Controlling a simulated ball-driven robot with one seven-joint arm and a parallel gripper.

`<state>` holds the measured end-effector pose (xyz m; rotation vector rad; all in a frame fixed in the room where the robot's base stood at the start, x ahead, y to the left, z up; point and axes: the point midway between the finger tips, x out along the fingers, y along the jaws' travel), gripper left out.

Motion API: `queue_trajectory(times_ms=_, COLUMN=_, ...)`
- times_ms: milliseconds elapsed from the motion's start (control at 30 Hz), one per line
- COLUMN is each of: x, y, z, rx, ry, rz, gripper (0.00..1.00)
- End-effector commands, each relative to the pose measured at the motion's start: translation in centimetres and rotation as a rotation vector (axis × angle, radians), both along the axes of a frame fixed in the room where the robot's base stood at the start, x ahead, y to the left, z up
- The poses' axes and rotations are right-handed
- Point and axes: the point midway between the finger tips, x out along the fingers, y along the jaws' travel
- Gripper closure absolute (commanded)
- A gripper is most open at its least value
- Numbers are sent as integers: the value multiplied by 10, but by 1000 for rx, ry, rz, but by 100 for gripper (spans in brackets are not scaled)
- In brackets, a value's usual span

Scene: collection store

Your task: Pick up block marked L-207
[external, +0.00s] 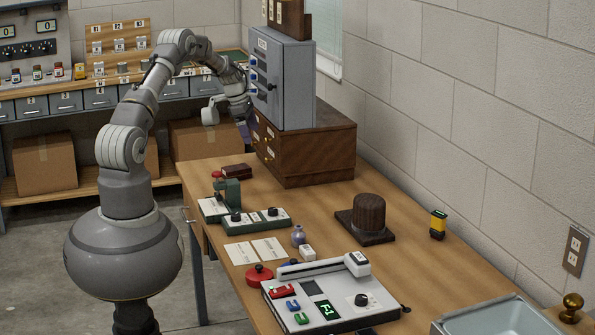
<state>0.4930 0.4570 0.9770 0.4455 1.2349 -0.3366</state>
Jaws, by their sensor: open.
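I cannot make out the mark L-207 on anything in the external view. A small white block (308,251) lies on the table next to a purple round bottle, and a dark red-brown block (237,171) lies farther back; no mark on either is readable. My gripper (252,131) is at the back of the table, beside the left front of the grey cabinet and the wooden drawer unit. It is small and dark there, and its fingertips are hard to make out. I see nothing held in it.
The grey cabinet (283,85) stands on the wooden drawer unit (310,152). A green press-like device (230,192), a dark cylinder on a base (368,215), a white console (330,292) and a metal tray (500,318) occupy the table.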

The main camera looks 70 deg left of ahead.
Motion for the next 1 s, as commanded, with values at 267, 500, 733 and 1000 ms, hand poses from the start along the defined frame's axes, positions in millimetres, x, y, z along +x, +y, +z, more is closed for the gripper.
queue_trajectory(times_ms=267, x=-42, y=104, z=-107, rx=-162, ry=-95, rz=630, gripper=6)
queue_trajectory(times_ms=500, x=-35, y=109, z=-137, rx=-168, ry=-99, rz=655, gripper=6)
queue_trajectory(times_ms=733, x=-26, y=113, z=-174, rx=-167, ry=-100, rz=652, gripper=6)
queue_trajectory(times_ms=1000, x=-22, y=114, z=-179, rx=-165, ry=-100, rz=650, gripper=6)
